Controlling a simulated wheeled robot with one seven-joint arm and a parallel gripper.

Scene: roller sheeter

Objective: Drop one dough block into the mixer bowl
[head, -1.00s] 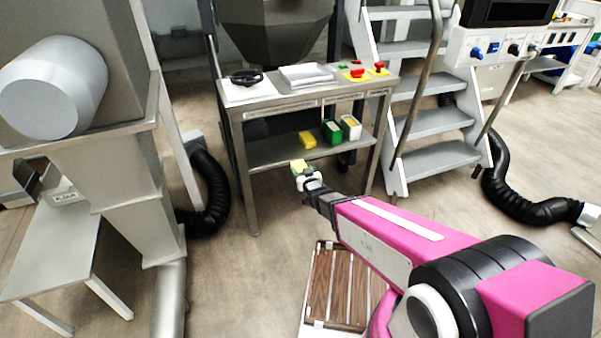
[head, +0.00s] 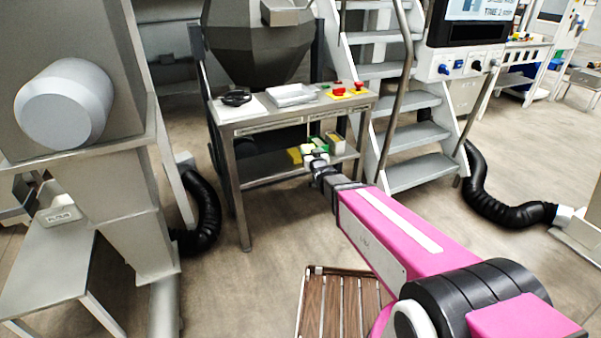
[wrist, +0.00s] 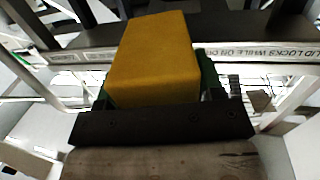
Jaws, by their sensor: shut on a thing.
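A yellow dough block (wrist: 155,60) fills the middle of the wrist view, held between the green-edged fingers of my gripper (head: 314,157). The gripper is shut on it. In the head view my gripper is in front of the lower shelf of a metal table, and the held block is small and hard to tell from things behind it.
The metal table (head: 238,125) holds a white tray (head: 291,95) and red buttons on yellow plates. A green-and-white box (head: 335,143) is on its shelf. Grey stairs (head: 415,135) stand to the right, a large grey machine (head: 85,160) to the left.

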